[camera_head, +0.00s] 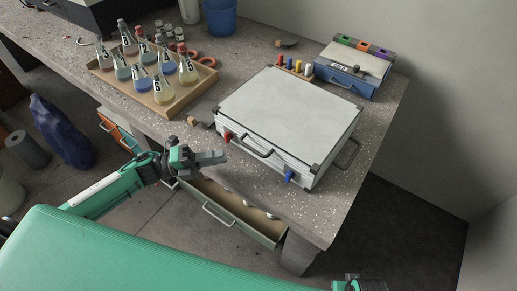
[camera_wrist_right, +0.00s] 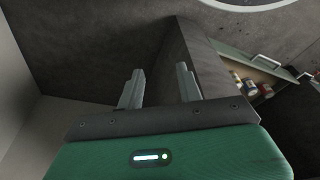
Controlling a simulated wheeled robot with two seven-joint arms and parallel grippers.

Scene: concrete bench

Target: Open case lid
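A silver-grey case (camera_head: 288,112) lies on the concrete bench with its lid down. It has black corners, a dark front handle (camera_head: 256,148), a red latch (camera_head: 228,136) at the front left and a blue latch (camera_head: 290,175) at the front right. My left gripper (camera_head: 222,157) is in front of the case at its left front corner, near the red latch; whether its fingers are apart I cannot tell. My right gripper (camera_wrist_right: 160,88) is open and empty in the right wrist view, away from the case. In the head view only a bit of the right arm shows at the bottom edge.
A wooden tray (camera_head: 155,106) of numbered flasks stands left of the case. A blue box (camera_head: 345,82) and several small coloured bottles (camera_head: 292,66) stand behind it. An open drawer (camera_head: 232,212) juts out below the bench front; it also shows in the wrist view (camera_wrist_right: 262,68).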

